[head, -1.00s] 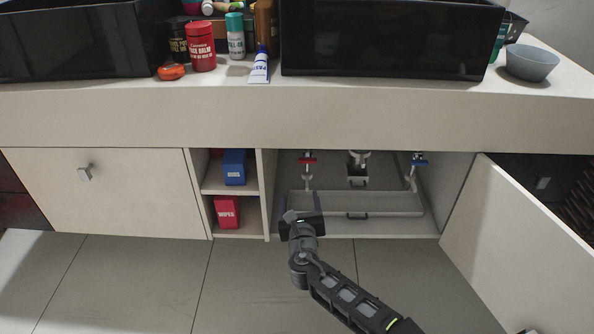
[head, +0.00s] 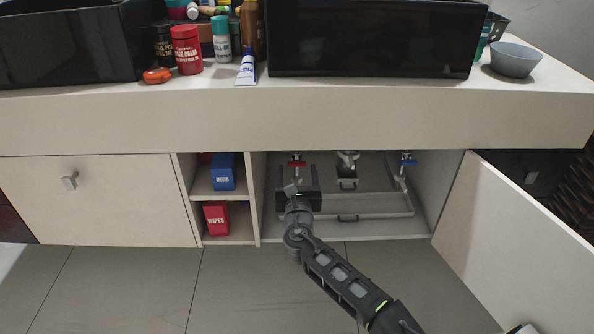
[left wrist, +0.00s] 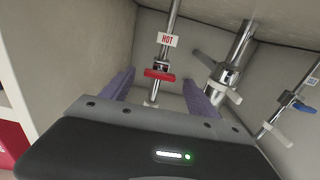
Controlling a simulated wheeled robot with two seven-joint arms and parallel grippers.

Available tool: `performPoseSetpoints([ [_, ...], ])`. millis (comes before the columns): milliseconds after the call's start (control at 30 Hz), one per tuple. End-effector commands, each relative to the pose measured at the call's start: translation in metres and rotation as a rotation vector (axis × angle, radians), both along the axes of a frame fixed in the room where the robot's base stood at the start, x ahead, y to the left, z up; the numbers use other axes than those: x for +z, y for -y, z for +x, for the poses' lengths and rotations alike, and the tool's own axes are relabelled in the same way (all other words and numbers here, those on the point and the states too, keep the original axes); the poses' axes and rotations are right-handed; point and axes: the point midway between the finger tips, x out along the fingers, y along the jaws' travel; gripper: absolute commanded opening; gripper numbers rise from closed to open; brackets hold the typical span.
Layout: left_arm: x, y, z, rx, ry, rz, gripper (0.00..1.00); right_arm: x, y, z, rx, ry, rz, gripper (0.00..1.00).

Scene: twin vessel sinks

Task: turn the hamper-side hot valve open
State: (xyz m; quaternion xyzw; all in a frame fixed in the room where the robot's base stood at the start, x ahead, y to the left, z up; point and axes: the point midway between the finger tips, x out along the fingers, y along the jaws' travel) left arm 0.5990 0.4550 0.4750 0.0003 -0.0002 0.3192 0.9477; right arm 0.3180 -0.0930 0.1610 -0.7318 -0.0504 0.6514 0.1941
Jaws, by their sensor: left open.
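The hot valve has a red handle (head: 297,163) on a vertical pipe inside the open sink cabinet. In the left wrist view the red handle (left wrist: 159,75) sits below a white "HOT" tag (left wrist: 167,39). My left gripper (head: 298,196) is at the cabinet opening, below and in front of the handle. In the left wrist view its two purple fingers (left wrist: 159,80) are spread apart, with the handle seen between them and a little beyond; contact cannot be told. The gripper holds nothing.
A blue-handled valve (head: 408,162) is on the cabinet's right side. A drain pipe (left wrist: 236,62) stands right of the hot valve. A white rail (head: 375,215) crosses the cabinet low. The open door (head: 505,230) is at right, the shelf divider (head: 256,200) at left.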

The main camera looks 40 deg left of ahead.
Motion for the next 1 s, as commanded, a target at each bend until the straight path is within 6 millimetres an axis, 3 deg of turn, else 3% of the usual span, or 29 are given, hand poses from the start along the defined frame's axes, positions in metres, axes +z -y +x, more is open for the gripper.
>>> performPoseSetpoints([
  [200, -0.001, -0.014, 0.017, 0.001, 0.0, -0.001, 0.69, -0.007, 0.001, 0.002, -0.001, 0.002, 0.002, 0.36],
  [500, 0.0, -0.014, 0.019, 0.0, 0.0, 0.0, 0.68, -0.006, 0.0, 0.002, -0.001, 0.002, 0.002, 0.36],
  [1000, 0.0, -0.014, 0.019, 0.0, -0.001, -0.001, 0.27, -0.007, 0.0, 0.001, -0.001, 0.001, 0.001, 0.36],
])
